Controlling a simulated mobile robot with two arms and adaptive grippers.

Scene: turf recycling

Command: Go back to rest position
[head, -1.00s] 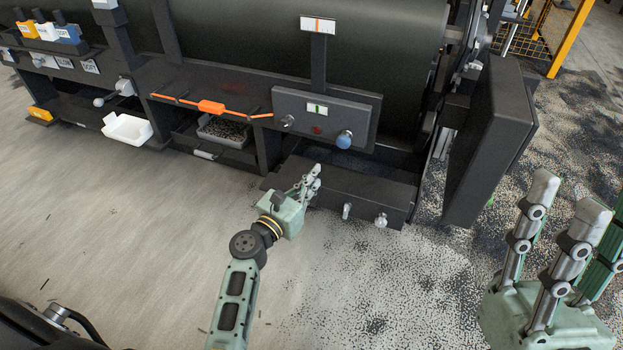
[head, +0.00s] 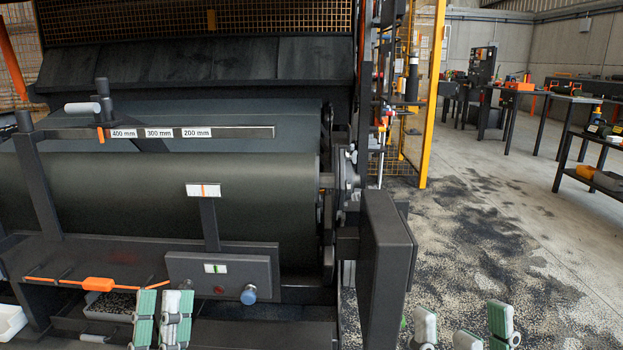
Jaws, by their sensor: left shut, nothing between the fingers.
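My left gripper (head: 166,312) shows at the bottom of the head view, left of centre, with its green-padded fingers upright and close together. It looks shut and holds nothing. It is in front of the machine's lower shelf, and its palm and arm are below the picture edge. My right gripper (head: 464,328) shows at the bottom edge, right of centre, over the floor. Its fingers are spread apart and empty, and its palm is out of view.
The large roller machine (head: 170,200) fills the left, with a dark side panel (head: 385,270) at its right end. A control box (head: 222,272) with a blue knob (head: 249,294) is behind my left gripper. Open, granule-strewn floor (head: 480,240) lies right; workbenches (head: 535,95) stand farther back.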

